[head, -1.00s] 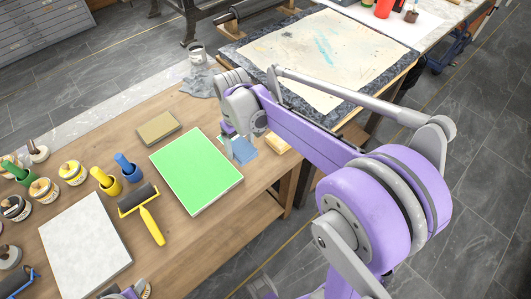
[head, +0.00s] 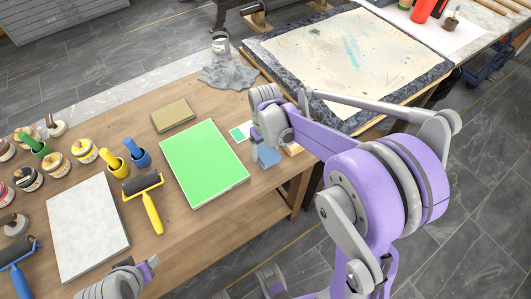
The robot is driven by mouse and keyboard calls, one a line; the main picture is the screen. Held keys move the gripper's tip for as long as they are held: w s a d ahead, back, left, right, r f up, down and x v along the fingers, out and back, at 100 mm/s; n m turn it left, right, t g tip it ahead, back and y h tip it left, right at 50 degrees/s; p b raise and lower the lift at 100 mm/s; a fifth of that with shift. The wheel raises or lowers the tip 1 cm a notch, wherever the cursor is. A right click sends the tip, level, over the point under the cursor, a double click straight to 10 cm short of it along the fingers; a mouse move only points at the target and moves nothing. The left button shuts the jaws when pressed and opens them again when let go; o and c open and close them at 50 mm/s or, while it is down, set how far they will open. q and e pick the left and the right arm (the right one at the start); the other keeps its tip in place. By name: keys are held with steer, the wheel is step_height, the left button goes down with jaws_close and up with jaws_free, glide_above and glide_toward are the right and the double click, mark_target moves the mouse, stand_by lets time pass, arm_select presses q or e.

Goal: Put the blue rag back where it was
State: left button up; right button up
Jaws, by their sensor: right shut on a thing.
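The blue rag (head: 266,156) hangs below my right gripper (head: 262,138) near the right edge of the wooden bench (head: 185,239). The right gripper is shut on it; the fingers are mostly hidden by the wrist. I cannot tell whether the rag's lower edge touches the bench. My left gripper (head: 150,264) shows only in part at the bottom edge, over the bench front, and its jaws cannot be made out.
A green slab (head: 204,163) lies left of the rag, with a small green-and-white card (head: 240,132) behind it. A yellowish block (head: 292,149) is beside the rag. A grey cloth (head: 229,75), roller (head: 147,199), grey slab (head: 88,227) and several ink pots stand around.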

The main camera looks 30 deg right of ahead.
mark_target(265, 151)
steer(key=shift+f, duration=1.1)
steer(key=shift+f, duration=0.2)
steer(key=o, duration=1.4)
steer(key=shift+r, duration=0.2)
step_height(265, 151, up, 12)
steer(key=p, duration=0.1)
steer(key=s+a+f+t, duration=0.1)
steer(key=s+a, duration=0.1)
steer(key=s, duration=0.3)
steer(key=s+a+f+t, duration=0.1)
steer(key=s+a+t, duration=0.1)
steer(key=s, duration=0.4)
steer(key=s+a+f+m+t, duration=0.1)
steer(key=s+a+t, duration=0.1)
steer(key=s, duration=0.4)
steer(key=shift+a+f, duration=0.35)
steer(key=shift+a, duration=0.05)
